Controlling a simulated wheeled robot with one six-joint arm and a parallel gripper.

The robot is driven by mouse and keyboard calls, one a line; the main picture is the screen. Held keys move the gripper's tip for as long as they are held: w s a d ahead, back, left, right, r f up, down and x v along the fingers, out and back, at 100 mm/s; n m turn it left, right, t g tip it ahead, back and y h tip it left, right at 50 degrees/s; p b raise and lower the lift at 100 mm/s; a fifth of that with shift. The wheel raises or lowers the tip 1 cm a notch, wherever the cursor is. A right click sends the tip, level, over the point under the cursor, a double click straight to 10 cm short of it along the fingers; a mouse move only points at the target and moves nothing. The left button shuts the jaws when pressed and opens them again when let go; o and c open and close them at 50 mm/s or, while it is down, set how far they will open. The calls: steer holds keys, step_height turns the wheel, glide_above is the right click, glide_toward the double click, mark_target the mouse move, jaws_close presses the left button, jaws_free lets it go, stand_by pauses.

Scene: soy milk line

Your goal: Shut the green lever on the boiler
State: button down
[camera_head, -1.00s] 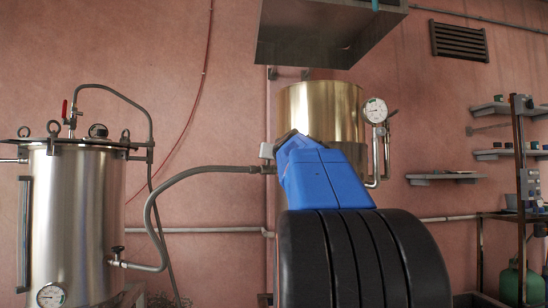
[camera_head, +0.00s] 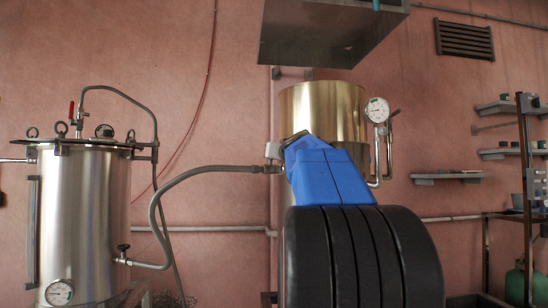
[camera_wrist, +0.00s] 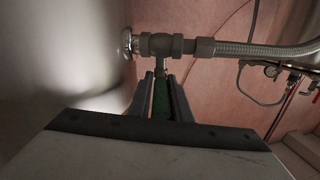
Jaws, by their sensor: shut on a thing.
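The boiler is the brass-coloured cylinder (camera_head: 320,105) behind my arm in the head view. Its pale curved wall (camera_wrist: 60,60) fills the left of the wrist view. The green lever (camera_wrist: 161,100) hangs below a grey valve (camera_wrist: 160,45) on a pipe out of that wall. My gripper (camera_wrist: 162,80) is shut on the lever, one dark finger on each side of it. In the head view my blue wrist (camera_head: 325,172) reaches up to the boiler's left side, and it hides the lever there.
A braided hose (camera_wrist: 255,50) runs from the valve, and in the head view it goes left to a steel tank (camera_head: 80,215). A metal hood (camera_head: 330,35) hangs above the boiler. A pressure gauge (camera_head: 377,110) sits on its right. Shelves (camera_head: 448,177) stand further right.

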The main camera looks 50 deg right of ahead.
steer(key=c, duration=1.7)
jaws_free()
steer(key=shift+w+f, duration=0.1)
step_height(320, 180, up, 10)
steer(key=shift+r, duration=0.1)
